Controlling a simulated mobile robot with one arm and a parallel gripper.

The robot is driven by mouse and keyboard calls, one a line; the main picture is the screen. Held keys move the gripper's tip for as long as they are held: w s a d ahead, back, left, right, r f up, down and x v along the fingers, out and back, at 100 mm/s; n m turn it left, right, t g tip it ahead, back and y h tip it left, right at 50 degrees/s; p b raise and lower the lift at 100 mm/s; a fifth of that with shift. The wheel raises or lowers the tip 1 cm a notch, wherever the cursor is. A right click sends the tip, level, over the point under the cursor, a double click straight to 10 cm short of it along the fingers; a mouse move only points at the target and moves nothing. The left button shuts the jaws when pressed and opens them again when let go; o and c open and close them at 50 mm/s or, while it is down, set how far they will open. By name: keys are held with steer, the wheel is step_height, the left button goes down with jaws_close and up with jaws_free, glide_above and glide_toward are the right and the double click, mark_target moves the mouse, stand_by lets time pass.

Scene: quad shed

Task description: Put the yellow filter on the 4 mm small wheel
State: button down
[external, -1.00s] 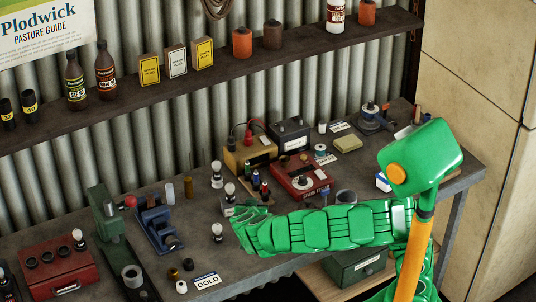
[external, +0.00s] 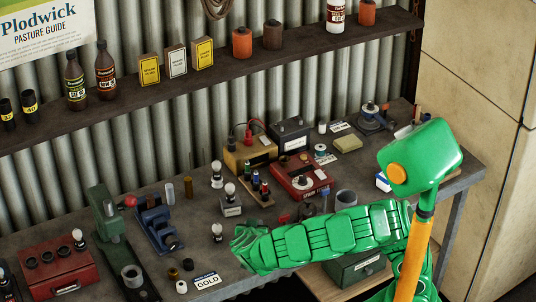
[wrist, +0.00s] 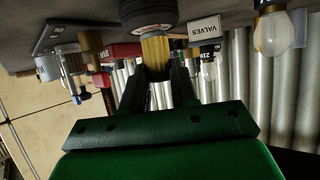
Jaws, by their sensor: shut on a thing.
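My gripper (wrist: 157,66) is shut on a yellow ribbed piece, the yellow filter (wrist: 156,54), seen between its dark fingers in the wrist view. A black tyre-like wheel with a pale hub (wrist: 148,13) is just beyond the filter's end at the top of that view; I cannot tell whether they touch. No 4 mm mark is readable on it. In the external view, my gripper's green end (external: 246,244) is low at the bench's front edge, and its fingers, the filter and that wheel are hidden.
A VALVES-labelled grey box (external: 231,209) with a bulb stands behind my gripper. Another bulb (external: 217,231) stands close to its left. A GOLD card (external: 207,281) lies at the front left. A grey cup (external: 346,198) and a red tester (external: 300,176) stand behind my arm.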

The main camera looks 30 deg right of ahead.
steer(key=shift+f, duration=0.1)
steer(key=c, duration=0.9)
jaws_free()
steer(key=shift+o, duration=0.2)
steer(key=shift+v, duration=2.8)
steer(key=shift+d, duration=0.15)
